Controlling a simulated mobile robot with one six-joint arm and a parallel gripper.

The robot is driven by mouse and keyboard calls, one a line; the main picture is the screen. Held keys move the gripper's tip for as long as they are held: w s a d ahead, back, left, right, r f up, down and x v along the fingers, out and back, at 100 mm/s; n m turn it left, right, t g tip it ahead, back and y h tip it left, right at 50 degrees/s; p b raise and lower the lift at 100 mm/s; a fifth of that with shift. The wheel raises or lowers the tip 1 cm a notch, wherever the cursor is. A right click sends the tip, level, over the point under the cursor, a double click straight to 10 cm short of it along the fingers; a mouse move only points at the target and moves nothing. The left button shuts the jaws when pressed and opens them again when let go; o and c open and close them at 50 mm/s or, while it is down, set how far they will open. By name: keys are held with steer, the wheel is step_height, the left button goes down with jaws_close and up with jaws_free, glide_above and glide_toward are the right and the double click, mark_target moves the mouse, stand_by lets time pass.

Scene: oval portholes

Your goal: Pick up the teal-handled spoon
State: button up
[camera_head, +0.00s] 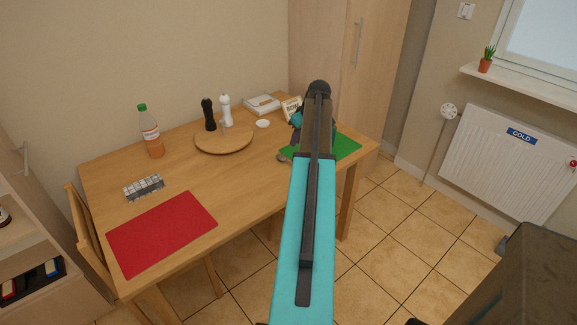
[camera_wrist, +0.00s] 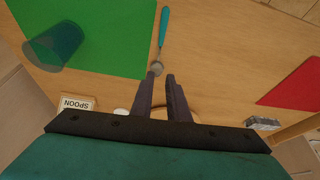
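The teal-handled spoon (camera_wrist: 164,30) lies on the table beside the right edge of a green mat in the wrist view, its metal bowl (camera_wrist: 156,69) toward my gripper. In the head view only its grey bowl (camera_head: 281,157) shows, left of my arm; the handle is hidden. My gripper (camera_wrist: 160,77) points down toward the table with its dark fingers apart and nothing held. The spoon's bowl appears just beyond the fingertips, toward the left one. I cannot tell the height left between them. In the head view my gripper (camera_head: 296,143) is partly behind my arm.
A blue see-through cup (camera_wrist: 54,47) is on the green mat (camera_wrist: 110,50). A SPOON sign (camera_wrist: 76,103) stands nearby. The round board (camera_head: 224,142) carries two mills; a bottle (camera_head: 151,135) and red mat (camera_head: 162,233) are left. The table's middle is clear.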

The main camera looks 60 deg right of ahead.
steer(key=shift+d+f, duration=0.1)
steer(key=shift+p+x, duration=0.8)
steer(key=shift+x, duration=3.4)
steer(key=shift+s, duration=0.1)
steer(key=shift+f, duration=0.1)
steer(key=shift+p+x, duration=1.1)
steer(key=shift+x, duration=1.45)
steer(key=shift+c, duration=0.5)
